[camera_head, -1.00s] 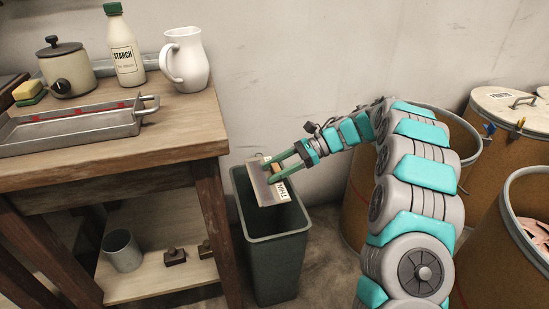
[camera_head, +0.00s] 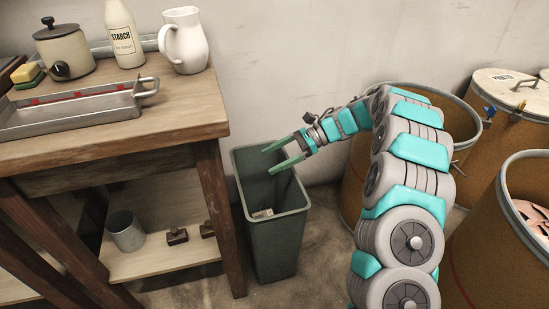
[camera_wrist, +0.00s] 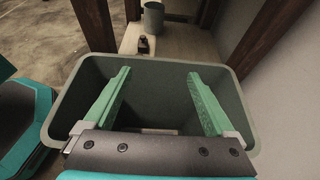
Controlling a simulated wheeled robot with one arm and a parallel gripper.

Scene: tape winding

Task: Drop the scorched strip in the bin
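The grey-green bin (camera_head: 272,240) stands on the floor to the right of the wooden table. My gripper (camera_head: 270,160) is open and empty above the bin's mouth, its two green fingers apart. The strip (camera_head: 263,213) lies down inside the bin, with only a small pale part showing past the near rim. In the wrist view the open fingers of my gripper (camera_wrist: 156,95) spread over the bin (camera_wrist: 66,92), and a pale edge of the strip (camera_wrist: 155,131) shows low inside, partly hidden by the gripper body.
The wooden table (camera_head: 180,115) holds a metal tray (camera_head: 70,116), a lidded pot (camera_head: 65,50), a starch bottle (camera_head: 124,40) and a white jug (camera_head: 187,45). A metal cup (camera_head: 126,232) stands on its lower shelf. Brown drums (camera_head: 510,115) stand at the right.

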